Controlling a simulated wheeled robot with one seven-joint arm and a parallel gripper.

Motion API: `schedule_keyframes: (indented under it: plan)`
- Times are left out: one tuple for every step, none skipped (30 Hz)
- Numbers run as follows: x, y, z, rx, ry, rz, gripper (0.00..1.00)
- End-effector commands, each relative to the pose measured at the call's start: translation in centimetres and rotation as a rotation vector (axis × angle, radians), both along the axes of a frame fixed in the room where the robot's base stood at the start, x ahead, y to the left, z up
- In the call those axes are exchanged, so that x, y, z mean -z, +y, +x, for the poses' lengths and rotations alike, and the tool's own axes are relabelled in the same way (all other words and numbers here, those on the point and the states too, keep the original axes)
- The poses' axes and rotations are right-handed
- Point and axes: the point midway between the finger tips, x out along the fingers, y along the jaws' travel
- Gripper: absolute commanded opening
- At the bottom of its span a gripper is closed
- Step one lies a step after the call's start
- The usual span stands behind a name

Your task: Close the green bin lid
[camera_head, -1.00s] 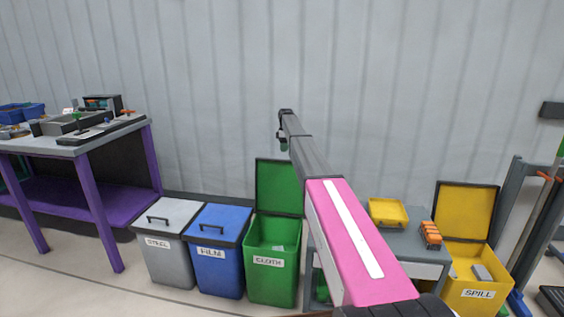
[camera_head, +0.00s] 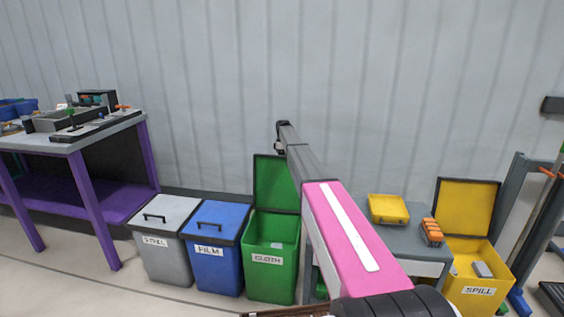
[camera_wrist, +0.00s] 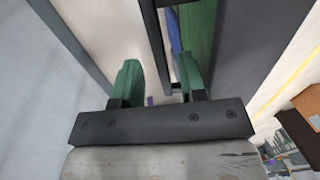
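The green bin (camera_head: 272,283), labelled CLOTH, stands against the wall in the head view. Its green lid (camera_head: 275,185) is open and stands upright at the back of the bin. My pink and grey arm covers part of the lid's right edge. My gripper (camera_head: 280,148) is small at the arm's far end, above the lid's top edge in the picture. In the wrist view my gripper (camera_wrist: 158,66) has two green fingers set apart with nothing visible held between them. Green and blue surfaces show just beyond the right finger.
A blue FILM bin (camera_head: 216,268) and a grey STEEL bin (camera_head: 165,262) stand shut to the left. A grey table (camera_head: 399,240) with a yellow tray (camera_head: 388,209) is to the right, then an open yellow SPILL bin (camera_head: 478,295). A purple-legged workbench (camera_head: 88,200) is far left.

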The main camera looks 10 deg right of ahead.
Motion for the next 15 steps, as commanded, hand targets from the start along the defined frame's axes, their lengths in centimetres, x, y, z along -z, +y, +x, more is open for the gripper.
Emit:
schedule_keyframes:
  plan:
    - [0.55, 0.04, -0.12, 0.000, 0.000, 0.000, 0.38]
    - [0.75, 0.05, -0.15, 0.000, 0.000, 0.000, 0.38]
    - [0.95, 0.07, -0.18, 0.000, 0.000, 0.000, 0.38]
    - [1.04, 0.07, -0.19, 0.000, -0.001, 0.000, 0.38]
    - [1.11, 0.07, -0.19, 0.000, -0.001, 0.000, 0.38]
    - [1.15, 0.07, -0.19, 0.000, -0.001, 0.000, 0.38]
    - [1.15, 0.08, -0.19, 0.000, -0.001, 0.000, 0.38]
    - [1.15, 0.08, -0.19, 0.000, -0.001, 0.000, 0.38]
    - [1.14, 0.08, -0.18, 0.000, -0.001, 0.000, 0.38]
    - [1.13, 0.08, -0.18, 0.000, -0.001, 0.000, 0.38]
    - [1.13, 0.08, -0.18, 0.000, -0.001, 0.000, 0.38]
    - [1.13, 0.08, -0.18, 0.000, -0.001, 0.000, 0.32]
    - [1.13, 0.08, -0.18, 0.000, -0.001, 0.000, 0.22]
    - [1.13, 0.08, -0.18, 0.000, -0.001, 0.000, 0.12]
    - [1.13, 0.08, -0.18, 0.000, -0.001, 0.000, 0.00]
